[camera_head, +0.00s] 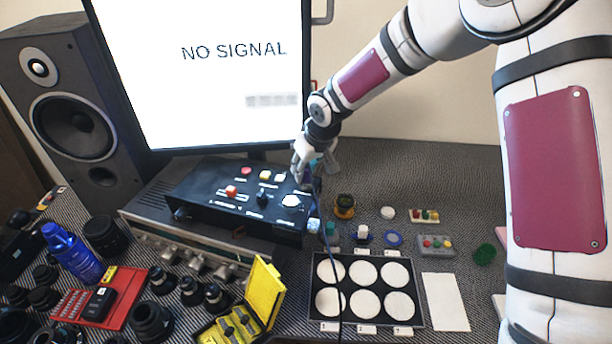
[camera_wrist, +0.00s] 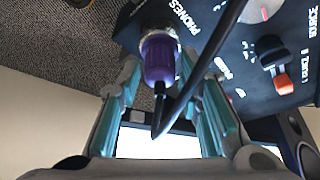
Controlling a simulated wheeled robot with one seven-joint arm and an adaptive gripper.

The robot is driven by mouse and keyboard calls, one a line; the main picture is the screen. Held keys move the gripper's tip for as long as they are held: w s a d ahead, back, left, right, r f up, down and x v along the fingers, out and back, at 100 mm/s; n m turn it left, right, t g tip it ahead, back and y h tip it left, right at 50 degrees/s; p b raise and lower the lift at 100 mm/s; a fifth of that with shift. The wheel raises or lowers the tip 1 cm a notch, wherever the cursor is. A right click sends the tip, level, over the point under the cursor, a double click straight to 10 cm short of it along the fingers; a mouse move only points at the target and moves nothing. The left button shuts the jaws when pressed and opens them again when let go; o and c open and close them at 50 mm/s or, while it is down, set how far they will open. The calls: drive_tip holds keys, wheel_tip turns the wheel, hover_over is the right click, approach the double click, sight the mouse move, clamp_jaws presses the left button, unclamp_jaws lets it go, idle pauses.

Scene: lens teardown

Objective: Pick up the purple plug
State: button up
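The purple plug (camera_wrist: 158,60) sits in the socket marked PHONES on the black control box (camera_wrist: 215,45), with a metal collar at its far end. A black cable (camera_wrist: 203,68) leaves it and loops across the wrist view. My gripper (camera_wrist: 162,85) is open, one teal-padded finger on each side of the plug, with gaps visible. In the head view my gripper (camera_head: 316,165) is at the right end of the control box (camera_head: 230,205). The plug is not clear there, largely hidden by the gripper.
The monitor (camera_head: 205,75) stands behind the box. A black tray with white discs (camera_head: 345,287), small parts and a white sheet (camera_head: 445,302) lie front right. A yellow case (camera_head: 262,290), blue bottle (camera_head: 72,255) and several lenses crowd the front left.

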clamp_jaws()
drive_tip(key=shift+r, duration=0.1)
